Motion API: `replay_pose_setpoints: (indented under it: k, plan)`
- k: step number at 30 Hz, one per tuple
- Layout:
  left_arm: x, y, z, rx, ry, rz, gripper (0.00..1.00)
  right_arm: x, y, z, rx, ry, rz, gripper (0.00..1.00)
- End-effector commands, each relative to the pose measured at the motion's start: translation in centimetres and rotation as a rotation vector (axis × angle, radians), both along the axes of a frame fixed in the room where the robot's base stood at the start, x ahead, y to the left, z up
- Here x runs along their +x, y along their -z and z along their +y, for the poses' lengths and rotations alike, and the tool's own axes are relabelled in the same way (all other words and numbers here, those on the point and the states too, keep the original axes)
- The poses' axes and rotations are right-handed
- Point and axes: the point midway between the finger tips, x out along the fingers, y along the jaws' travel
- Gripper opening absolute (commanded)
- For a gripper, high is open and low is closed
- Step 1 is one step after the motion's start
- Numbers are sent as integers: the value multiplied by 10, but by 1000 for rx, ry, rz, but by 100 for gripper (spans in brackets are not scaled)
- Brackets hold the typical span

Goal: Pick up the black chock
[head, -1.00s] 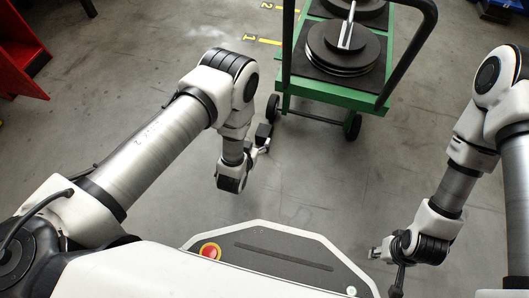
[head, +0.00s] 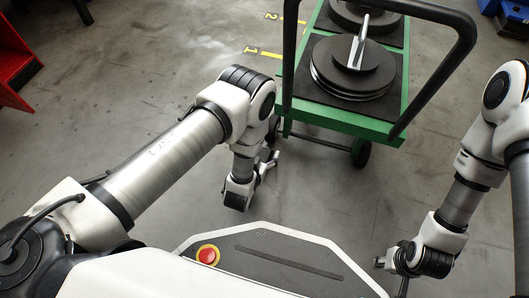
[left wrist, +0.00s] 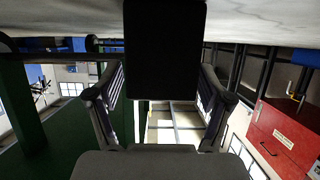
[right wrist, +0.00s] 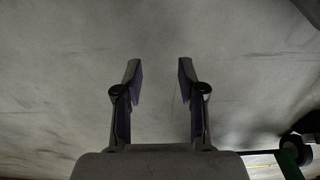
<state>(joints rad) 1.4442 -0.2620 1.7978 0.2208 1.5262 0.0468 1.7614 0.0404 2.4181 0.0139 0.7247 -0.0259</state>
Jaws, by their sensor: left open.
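The black chock (left wrist: 165,50) shows as a dark upright block at the top middle of the left wrist view, against the grey floor. My left gripper (left wrist: 162,80) is open, with one finger on each side of the chock; I cannot tell whether they touch it. In the head view my left gripper (head: 268,163) is low over the floor, just left of the cart's near wheels, and the chock is hard to make out there. My right gripper (right wrist: 160,75) is open and empty over bare floor; it also shows at the lower right of the head view (head: 382,262).
A green cart (head: 345,122) with a black handle (head: 455,75) carries stacked discs (head: 352,70) close beyond my left gripper. Its wheel (head: 361,154) stands near. Yellow floor marks (head: 262,52) lie left of the cart. A red cabinet (left wrist: 283,135) shows in the left wrist view. Floor between my arms is clear.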

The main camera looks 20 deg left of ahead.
Motion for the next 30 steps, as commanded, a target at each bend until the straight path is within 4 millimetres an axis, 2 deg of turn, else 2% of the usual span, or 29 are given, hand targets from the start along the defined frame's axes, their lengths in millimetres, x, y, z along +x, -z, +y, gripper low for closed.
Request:
replay_pose_setpoints:
  k: [1,2,3,8,20,29,30]
  plan:
    - [0,0,0,0,0,0,79,0,0,0,0,0,0,40]
    - [0,0,0,0,0,0,72,0,0,0,0,0,0,40]
    - [0,0,0,0,0,0,58,0,0,0,0,0,0,40]
    - [0,0,0,0,0,0,1,0,0,0,0,0,1,40]
    - [1,-7,0,0,-1,-1,0,-1,-6,0,1,1,4,40]
    - [1,-44,0,0,-1,-2,0,-12,-44,1,6,14,32,40]
    - [-5,-43,4,1,-3,3,0,-14,-48,1,7,16,37,40]
